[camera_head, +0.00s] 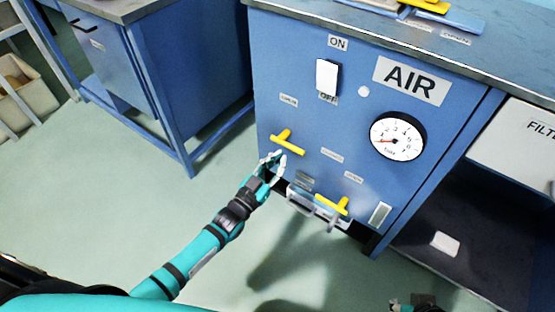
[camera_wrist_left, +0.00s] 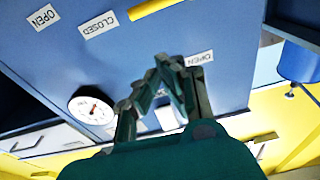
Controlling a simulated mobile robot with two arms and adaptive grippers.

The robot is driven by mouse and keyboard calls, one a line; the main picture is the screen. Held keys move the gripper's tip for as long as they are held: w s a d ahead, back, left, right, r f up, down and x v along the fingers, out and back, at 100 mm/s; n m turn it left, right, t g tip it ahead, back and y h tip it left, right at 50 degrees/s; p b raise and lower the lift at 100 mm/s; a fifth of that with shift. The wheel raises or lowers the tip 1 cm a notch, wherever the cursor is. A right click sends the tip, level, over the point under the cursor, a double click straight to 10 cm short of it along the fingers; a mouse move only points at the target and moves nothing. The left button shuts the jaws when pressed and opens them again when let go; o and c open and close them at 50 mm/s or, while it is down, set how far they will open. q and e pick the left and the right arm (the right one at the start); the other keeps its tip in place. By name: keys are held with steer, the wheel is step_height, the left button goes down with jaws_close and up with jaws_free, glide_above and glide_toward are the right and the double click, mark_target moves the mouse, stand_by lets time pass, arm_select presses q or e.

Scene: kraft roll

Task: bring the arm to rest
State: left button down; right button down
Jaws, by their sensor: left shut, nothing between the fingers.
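My left arm reaches in from the lower left in the head view. My left gripper (camera_head: 272,160) is shut and empty, in front of the blue air panel (camera_head: 300,70). Its fingertips are just below the upper yellow valve handle (camera_head: 288,142); I cannot tell whether they touch it. In the left wrist view the gripper (camera_wrist_left: 168,62) has its fingers drawn together, with a yellow bar (camera_wrist_left: 150,8) beyond them at the top edge. At the bottom edge of the head view, a small part of what seems my right gripper (camera_head: 415,304) shows, mostly cut off.
The panel carries a white switch (camera_head: 327,76), a round gauge (camera_head: 398,136) and a lower yellow handle (camera_head: 332,204) near a grey bracket (camera_head: 312,208). A blue bench (camera_head: 160,80) stands at the left. The floor (camera_head: 90,190) at the left is clear.

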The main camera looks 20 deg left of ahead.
arm_select(q)
steer(key=shift+s, duration=0.1)
arm_select(e)
steer(key=shift+s, duration=0.2)
